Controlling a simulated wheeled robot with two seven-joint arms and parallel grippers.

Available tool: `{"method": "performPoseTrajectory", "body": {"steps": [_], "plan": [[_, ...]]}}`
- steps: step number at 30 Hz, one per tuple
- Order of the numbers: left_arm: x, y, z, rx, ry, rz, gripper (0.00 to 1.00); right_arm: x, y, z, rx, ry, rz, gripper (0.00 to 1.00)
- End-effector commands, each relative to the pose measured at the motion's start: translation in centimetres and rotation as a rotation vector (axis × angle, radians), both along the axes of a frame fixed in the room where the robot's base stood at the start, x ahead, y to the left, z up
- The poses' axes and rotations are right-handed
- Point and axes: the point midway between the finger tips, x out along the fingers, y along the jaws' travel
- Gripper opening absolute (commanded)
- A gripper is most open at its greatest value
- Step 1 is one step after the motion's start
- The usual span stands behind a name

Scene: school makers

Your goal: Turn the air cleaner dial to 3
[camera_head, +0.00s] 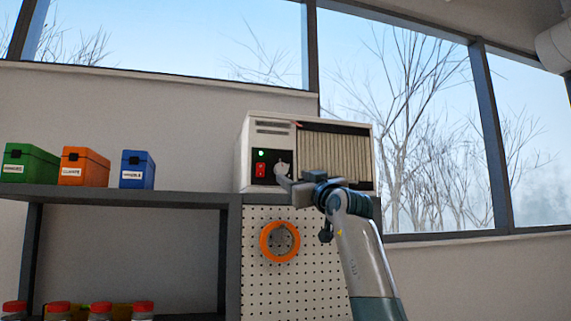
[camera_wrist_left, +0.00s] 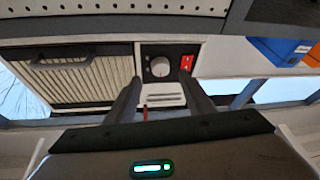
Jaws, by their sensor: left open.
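The air cleaner (camera_head: 309,128) is a pale box with a ribbed filter front, standing on top of the shelf unit. Its round grey dial (camera_head: 282,168) sits on a black panel beside a red switch (camera_head: 261,170) and a lit green light. My left gripper (camera_head: 291,184) is in front of the panel, partly over the dial. In the left wrist view the dial (camera_wrist_left: 160,67) shows between the tips of my open left gripper (camera_wrist_left: 160,80), apparently without contact. That view is upside down. The dial's numbers are too small to read. My right gripper is not in view.
Green (camera_head: 29,163), orange (camera_head: 85,166) and blue (camera_head: 137,169) boxes stand on the shelf top (camera_head: 190,198) to the left. An orange ring (camera_head: 262,243) hangs on the pegboard (camera_head: 300,285) below the air cleaner. Windows are behind.

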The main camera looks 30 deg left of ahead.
Motion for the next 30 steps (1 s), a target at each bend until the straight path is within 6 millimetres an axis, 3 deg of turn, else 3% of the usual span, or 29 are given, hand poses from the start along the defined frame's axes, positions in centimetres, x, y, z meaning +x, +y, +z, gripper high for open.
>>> {"method": "performPoseTrajectory", "body": {"steps": [3, 12, 27, 30], "plan": [[1.0, 1.7, 1.3, 0.000, 0.002, 0.001, 0.49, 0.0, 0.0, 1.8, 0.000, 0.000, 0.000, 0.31], [2.8, 4.6, 2.5, 0.000, 0.001, 0.001, 0.49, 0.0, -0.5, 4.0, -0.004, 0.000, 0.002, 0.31], [3.4, 5.4, 2.6, 0.000, 0.000, 0.000, 0.49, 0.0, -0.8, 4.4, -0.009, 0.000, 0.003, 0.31], [3.4, 5.4, 2.6, 0.000, 0.000, 0.000, 0.25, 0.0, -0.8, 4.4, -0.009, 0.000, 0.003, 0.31]]}}
